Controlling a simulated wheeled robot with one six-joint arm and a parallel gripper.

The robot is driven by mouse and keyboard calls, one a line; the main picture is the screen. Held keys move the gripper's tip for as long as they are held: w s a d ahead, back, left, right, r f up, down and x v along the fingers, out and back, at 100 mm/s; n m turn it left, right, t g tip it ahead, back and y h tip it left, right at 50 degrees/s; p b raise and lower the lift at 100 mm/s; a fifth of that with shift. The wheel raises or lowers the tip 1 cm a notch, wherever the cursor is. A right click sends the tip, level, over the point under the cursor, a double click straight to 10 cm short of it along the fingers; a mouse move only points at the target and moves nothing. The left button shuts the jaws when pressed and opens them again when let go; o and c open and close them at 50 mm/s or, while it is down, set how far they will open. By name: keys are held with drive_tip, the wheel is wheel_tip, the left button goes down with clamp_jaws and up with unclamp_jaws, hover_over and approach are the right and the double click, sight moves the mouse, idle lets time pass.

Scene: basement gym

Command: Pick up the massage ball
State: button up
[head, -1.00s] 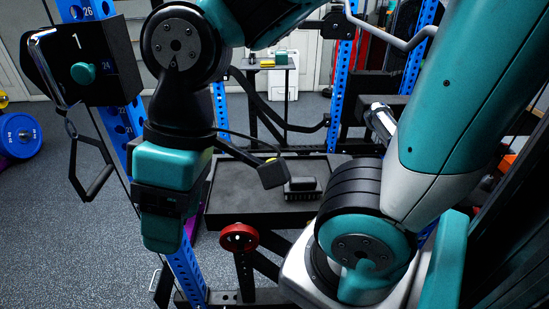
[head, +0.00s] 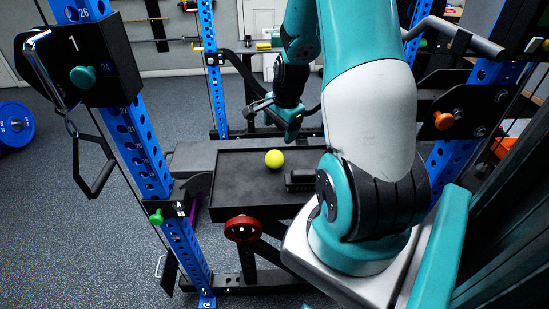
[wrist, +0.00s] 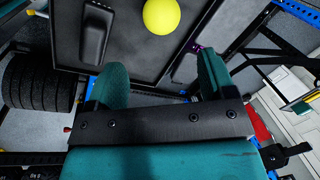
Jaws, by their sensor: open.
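The massage ball (head: 275,158) is a bright yellow-green ball resting on a black tray-like surface (head: 235,185). It also shows at the top edge of the wrist view (wrist: 161,15). My gripper (head: 291,128) is above and slightly to the right of the ball in the head view, apart from it. In the wrist view my gripper (wrist: 160,66) has its two teal fingers wide apart, with nothing between them. The ball lies beyond the fingertips, between their lines.
A black brush-like block (head: 301,180) lies on the same surface, right of the ball; it also shows in the wrist view (wrist: 96,32). Blue rack uprights (head: 140,150) stand on both sides. A red round knob (head: 243,228) is at the front.

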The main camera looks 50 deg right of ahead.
sight(275, 153)
drive_tip(key=f, duration=0.3)
drive_tip(key=w+f+p, duration=0.1)
drive_tip(key=f, duration=0.5)
drive_tip(key=shift+w+d+p, duration=0.15)
drive_tip(key=shift+w+p, duration=0.15)
drive_tip(key=shift+w, duration=0.1)
drive_tip(key=shift+w+d+f+p, duration=0.15)
drive_tip(key=shift+f+p, duration=0.25)
drive_tip(key=shift+f, duration=0.45)
drive_tip(key=shift+w+f+p, duration=0.2)
drive_tip(key=shift+f+p, duration=0.15)
drive_tip(key=shift+f, duration=0.45)
drive_tip(key=shift+w+d+f+p, duration=0.15)
drive_tip(key=shift+f+p, duration=0.25)
drive_tip(key=shift+f, duration=0.45)
drive_tip(key=c, duration=0.7)
drive_tip(key=shift+r, duration=0.1)
wheel_tip(275, 153, up, 20)
drive_tip(key=b, duration=0.3)
drive_tip(key=shift+b, duration=0.3)
